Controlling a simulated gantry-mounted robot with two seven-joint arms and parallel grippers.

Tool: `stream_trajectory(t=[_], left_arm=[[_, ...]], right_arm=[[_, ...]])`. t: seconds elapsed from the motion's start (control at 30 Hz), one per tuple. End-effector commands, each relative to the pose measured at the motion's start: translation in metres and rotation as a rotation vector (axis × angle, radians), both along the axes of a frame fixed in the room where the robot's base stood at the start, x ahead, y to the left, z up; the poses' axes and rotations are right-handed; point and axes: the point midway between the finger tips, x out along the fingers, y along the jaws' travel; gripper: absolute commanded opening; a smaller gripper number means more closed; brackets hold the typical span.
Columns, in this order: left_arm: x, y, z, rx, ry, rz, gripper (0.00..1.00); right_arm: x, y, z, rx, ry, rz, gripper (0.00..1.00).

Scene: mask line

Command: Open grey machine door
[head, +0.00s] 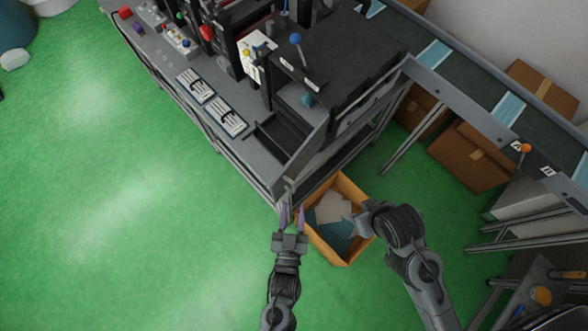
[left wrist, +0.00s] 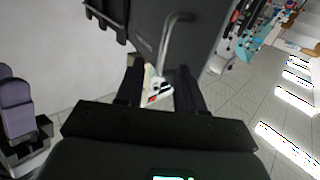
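The grey machine door (head: 308,152) shows in the head view as a panel at the near right corner of the machine. In the left wrist view the grey door (left wrist: 195,28) fills the top middle, with a bar handle (left wrist: 166,45) on it. My left gripper (head: 292,214) is open just in front of the door's near edge. In the left wrist view its two fingers (left wrist: 161,88) are apart, and the handle's lower end shows between or just beyond them; I cannot tell if they touch it. My right gripper (head: 364,219) hangs over a box, its fingers unclear.
An open cardboard box (head: 345,256) with white and teal pieces stands on the floor beneath my arms. A conveyor (head: 470,85) with blue masks runs at the right, with closed brown boxes (head: 468,156) below it.

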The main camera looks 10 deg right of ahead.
Motion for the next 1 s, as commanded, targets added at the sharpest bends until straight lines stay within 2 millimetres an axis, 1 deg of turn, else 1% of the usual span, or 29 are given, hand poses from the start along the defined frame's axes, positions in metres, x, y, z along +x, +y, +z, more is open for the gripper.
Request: stream_trajectory(t=[0.03,0.1,0.23,0.33,0.83,0.97,1.0], left_arm=[[-0.009,0.003,-0.002,0.001,0.002,0.0,0.38],[-0.018,0.007,-0.002,0.001,0.002,0.0,0.38],[-0.031,0.011,-0.001,0.0,0.001,0.0,0.38],[-0.036,0.012,0.0,0.0,0.0,-0.001,0.38],[-0.038,0.013,0.001,0.0,0.0,-0.001,0.38],[-0.036,0.016,0.009,0.006,-0.005,-0.001,0.38],[-0.033,0.023,0.012,0.016,-0.01,0.007,0.38]], right_arm=[[0.0,0.0,-0.004,0.0,0.0,0.0,0.43],[0.0,0.0,-0.006,0.0,0.0,-0.001,0.43],[0.0,0.0,-0.008,0.0,0.0,0.0,0.43],[0.0,0.0,-0.009,0.0,0.0,0.0,0.43],[0.0,-0.002,-0.008,-0.009,0.0,0.005,0.43],[0.0,-0.002,0.0,-0.009,0.001,0.005,0.43],[0.0,-0.002,0.004,-0.009,0.001,0.005,0.43]])
